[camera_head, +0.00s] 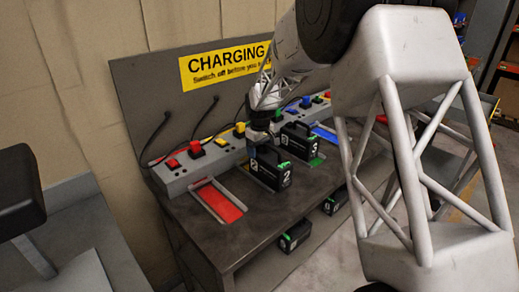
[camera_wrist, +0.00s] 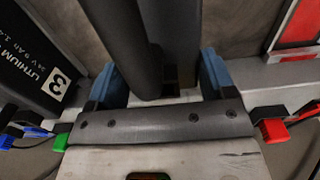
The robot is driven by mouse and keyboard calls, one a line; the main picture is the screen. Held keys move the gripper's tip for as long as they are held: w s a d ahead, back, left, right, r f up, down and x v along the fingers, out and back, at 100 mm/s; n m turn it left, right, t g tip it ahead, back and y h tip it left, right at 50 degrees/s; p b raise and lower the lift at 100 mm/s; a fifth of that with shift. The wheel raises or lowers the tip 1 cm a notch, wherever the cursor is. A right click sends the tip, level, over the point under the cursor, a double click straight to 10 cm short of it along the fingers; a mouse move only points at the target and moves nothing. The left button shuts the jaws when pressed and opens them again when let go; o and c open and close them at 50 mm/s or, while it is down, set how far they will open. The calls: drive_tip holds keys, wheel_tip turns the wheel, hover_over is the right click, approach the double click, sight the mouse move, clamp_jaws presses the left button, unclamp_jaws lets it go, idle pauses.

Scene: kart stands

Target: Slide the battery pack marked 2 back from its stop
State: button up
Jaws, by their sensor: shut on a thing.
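The battery pack marked 2 (camera_head: 274,174) stands upright on the bench in the head view, black with a white 2 and green at its upper corner. My gripper (camera_head: 259,141) reaches down to its top from behind and is shut on it. In the wrist view my gripper (camera_wrist: 160,85) has its blue fingers on either side of the dark handle of pack 2 (camera_wrist: 122,40). The fingers hide part of the handle. The contact between the pack and its stop is hidden in both views.
The pack marked 3 (camera_head: 300,143) stands close to the right; it also shows in the wrist view (camera_wrist: 40,60). An empty red bay (camera_head: 222,201) lies to the left. A grey rail (camera_head: 200,167) with coloured switches and connectors runs behind. Several packs (camera_head: 296,236) sit on the lower shelf.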

drive_tip(key=o, duration=1.8)
drive_tip(key=shift+r, duration=0.1)
drive_tip(key=shift+r, duration=3.85)
